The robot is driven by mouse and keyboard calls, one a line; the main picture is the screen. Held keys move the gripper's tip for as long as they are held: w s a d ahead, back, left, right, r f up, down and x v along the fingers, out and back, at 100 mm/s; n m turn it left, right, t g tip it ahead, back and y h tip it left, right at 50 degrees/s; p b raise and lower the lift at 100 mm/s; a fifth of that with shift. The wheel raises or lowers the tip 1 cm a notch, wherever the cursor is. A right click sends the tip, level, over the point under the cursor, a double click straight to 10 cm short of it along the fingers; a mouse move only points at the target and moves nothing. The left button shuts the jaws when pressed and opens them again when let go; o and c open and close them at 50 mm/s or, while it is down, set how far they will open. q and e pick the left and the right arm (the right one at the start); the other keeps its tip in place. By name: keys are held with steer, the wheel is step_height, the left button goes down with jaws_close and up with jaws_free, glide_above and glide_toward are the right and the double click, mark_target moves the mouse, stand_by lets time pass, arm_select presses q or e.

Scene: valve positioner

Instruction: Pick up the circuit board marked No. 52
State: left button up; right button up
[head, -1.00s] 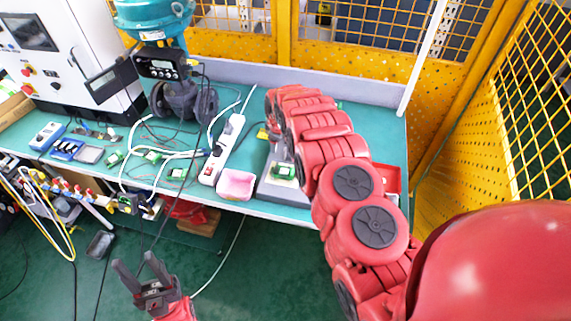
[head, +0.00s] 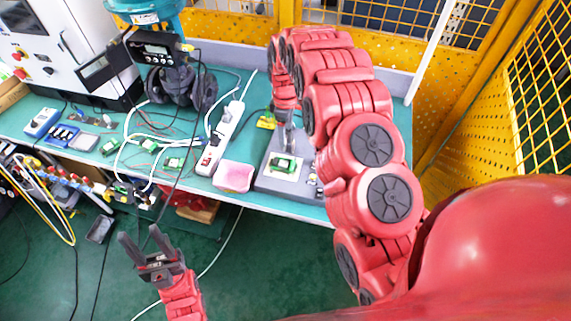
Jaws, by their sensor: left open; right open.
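Several small green circuit boards lie on the teal bench, and no number can be read on any. One circuit board (head: 285,163) lies on a white pad on the grey fixture (head: 266,184). Others are a board left of the power strip (head: 172,163), a board beside it (head: 148,145), and a board farther left (head: 110,146). My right gripper (head: 288,132) points down just above and behind the board on the fixture. It is open, small in view and partly hidden by its wrist. My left gripper (head: 141,250) is open and empty, in front of the bench above the floor.
A white power strip (head: 221,138) and a pink tray (head: 234,176) sit left of the fixture. White cables cross the bench there. A teal valve device (head: 160,45) stands behind. Yellow mesh fencing (head: 500,110) closes the right side.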

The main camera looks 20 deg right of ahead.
steer(key=b, duration=0.3)
glide_toward(285, 164)
steer(key=f+b, duration=0.2)
steer(key=b, duration=0.1)
steer(key=f+b, duration=0.1)
steer(key=b, duration=0.1)
steer(key=shift+w+d+f, duration=0.15)
steer(key=shift+w, duration=0.1)
steer(key=shift+f, duration=0.15)
steer(key=shift+s+f+p, duration=0.1)
steer(key=shift+f+p, duration=0.05)
steer(key=shift+p, duration=0.2)
steer(key=shift+f+p, duration=0.35)
steer(key=f+p, duration=0.1)
steer(key=f, duration=0.2)
steer(key=shift+s+a+p, duration=0.15)
steer(key=shift+a+p, duration=0.05)
steer(key=shift+p, duration=0.15)
steer(key=shift+f, duration=0.55)
steer(key=c, duration=1)
